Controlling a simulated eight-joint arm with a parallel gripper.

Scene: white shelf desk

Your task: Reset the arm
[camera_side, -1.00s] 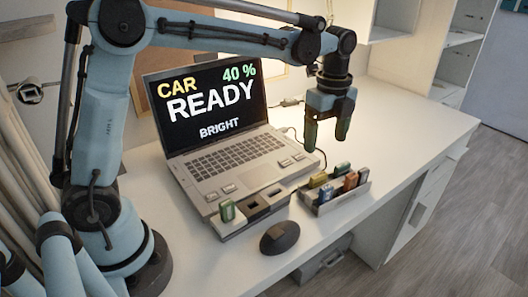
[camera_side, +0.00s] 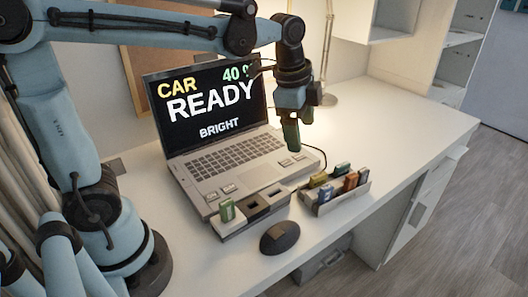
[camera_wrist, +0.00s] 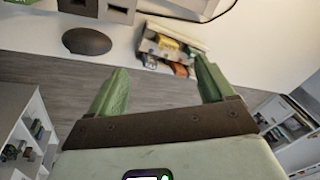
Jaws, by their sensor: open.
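My gripper (camera_side: 294,134) hangs in the air above the right side of the laptop, pointing down, with nothing seen between its fingers. In the wrist view my gripper (camera_wrist: 155,88) shows two green fingers spread apart and empty. The laptop (camera_side: 222,166) stands open on the desk, its screen (camera_side: 208,100) reading "CAR 40 %", "READY" and "BRIGHT". The arm hides part of the screen's upper right edge.
A dark mouse (camera_side: 280,237) lies near the front edge. The desk's right side (camera_side: 415,130) is clear.

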